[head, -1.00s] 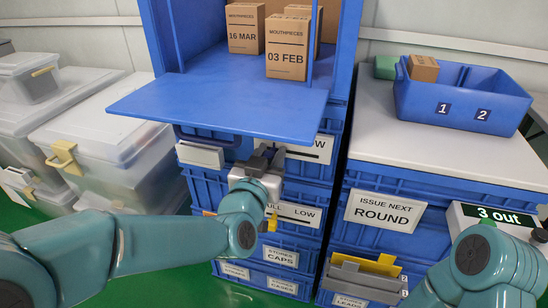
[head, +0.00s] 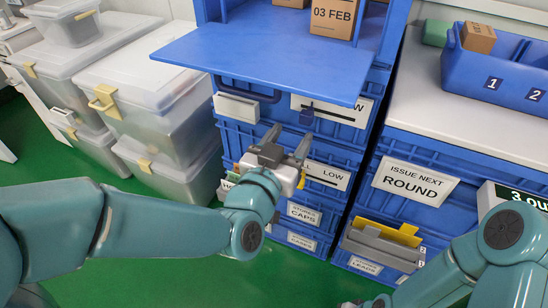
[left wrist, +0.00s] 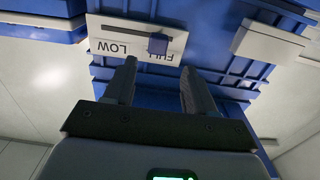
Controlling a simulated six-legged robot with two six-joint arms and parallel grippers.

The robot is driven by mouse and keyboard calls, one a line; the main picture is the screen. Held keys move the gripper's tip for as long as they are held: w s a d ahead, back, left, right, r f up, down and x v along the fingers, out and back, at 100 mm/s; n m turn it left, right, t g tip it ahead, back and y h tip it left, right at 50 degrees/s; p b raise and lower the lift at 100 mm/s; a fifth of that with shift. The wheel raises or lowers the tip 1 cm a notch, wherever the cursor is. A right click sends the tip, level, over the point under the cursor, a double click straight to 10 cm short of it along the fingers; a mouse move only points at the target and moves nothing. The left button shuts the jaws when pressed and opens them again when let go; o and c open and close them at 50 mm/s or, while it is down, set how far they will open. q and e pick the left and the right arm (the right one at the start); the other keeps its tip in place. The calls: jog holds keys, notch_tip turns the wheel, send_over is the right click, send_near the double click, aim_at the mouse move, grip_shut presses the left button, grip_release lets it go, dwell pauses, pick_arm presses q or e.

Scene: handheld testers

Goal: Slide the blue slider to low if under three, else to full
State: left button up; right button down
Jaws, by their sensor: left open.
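The blue slider (head: 306,116) sits in a slot on a white label (head: 338,113) on the upper blue crate, under the shelf, near the slot's left end. In the left wrist view the slider (left wrist: 158,44) shows by the upside-down word FULL, away from LOW. My left gripper (head: 287,142) is open and empty, just below and in front of the slider. In the left wrist view its fingers (left wrist: 158,72) stand apart, with the slider beyond the gap. A sign (head: 525,198) at the right reads 3 and a cut-off word. My right gripper is mostly out of frame at the bottom.
A blue shelf (head: 260,58) juts out above the slider. A lower FULL/LOW label (head: 328,176) has a yellow slider beside my left gripper. An ISSUE NEXT ROUND card (head: 414,183) hangs right. Clear bins (head: 150,95) stand left. Green floor is free in front.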

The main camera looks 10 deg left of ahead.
pick_arm(q)
jog(key=b+v, duration=0.5)
jog(key=v, duration=0.2)
jog(key=shift+s, duration=0.35)
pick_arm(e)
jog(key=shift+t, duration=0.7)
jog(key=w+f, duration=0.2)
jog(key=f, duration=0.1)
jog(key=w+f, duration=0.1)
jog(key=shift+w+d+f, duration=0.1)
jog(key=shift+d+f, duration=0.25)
pick_arm(q)
jog(key=shift+a, duration=0.1)
